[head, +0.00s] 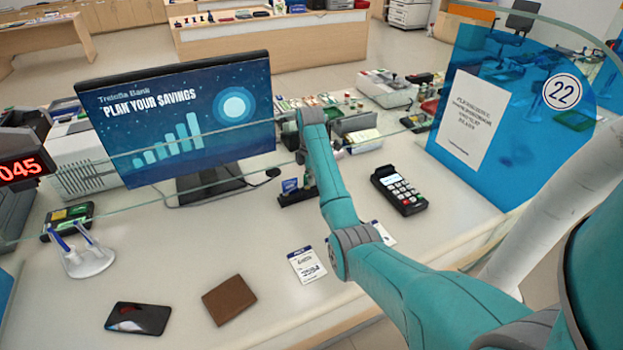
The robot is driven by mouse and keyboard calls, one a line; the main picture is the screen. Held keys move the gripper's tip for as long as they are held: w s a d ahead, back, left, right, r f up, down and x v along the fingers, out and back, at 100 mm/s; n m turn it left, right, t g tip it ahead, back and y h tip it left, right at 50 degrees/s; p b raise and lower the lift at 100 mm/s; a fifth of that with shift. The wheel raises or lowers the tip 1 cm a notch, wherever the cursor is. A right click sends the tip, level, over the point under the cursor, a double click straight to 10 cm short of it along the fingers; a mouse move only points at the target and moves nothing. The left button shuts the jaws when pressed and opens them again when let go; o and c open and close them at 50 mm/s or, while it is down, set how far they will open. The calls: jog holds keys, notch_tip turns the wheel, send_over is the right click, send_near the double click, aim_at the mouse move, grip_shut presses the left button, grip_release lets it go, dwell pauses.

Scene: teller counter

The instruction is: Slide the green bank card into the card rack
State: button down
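A small black rack (297,195) stands on the counter just right of the monitor's base, with a blue card (290,185) upright in it. The forearm partly covers its right side. My gripper (301,157) is at the far end of the arm, above and behind the rack. It is mostly hidden by my own wrist and arm links, so its fingers and anything between them do not show. I cannot make out the green bank card clearly.
A monitor (180,120) stands left of the arm, a card terminal (400,190) right. A glass edge crosses the counter. A brown wallet (229,299), dark phone (138,318), paper slip (307,264) and pen stand (86,260) lie in front. A blue partition (520,125) bounds the right.

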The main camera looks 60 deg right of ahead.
jog(key=c, duration=1.9)
grip_release()
jog(key=o, duration=0.7)
jog(key=shift+c, duration=0.2)
jog(key=shift+d, duration=0.1)
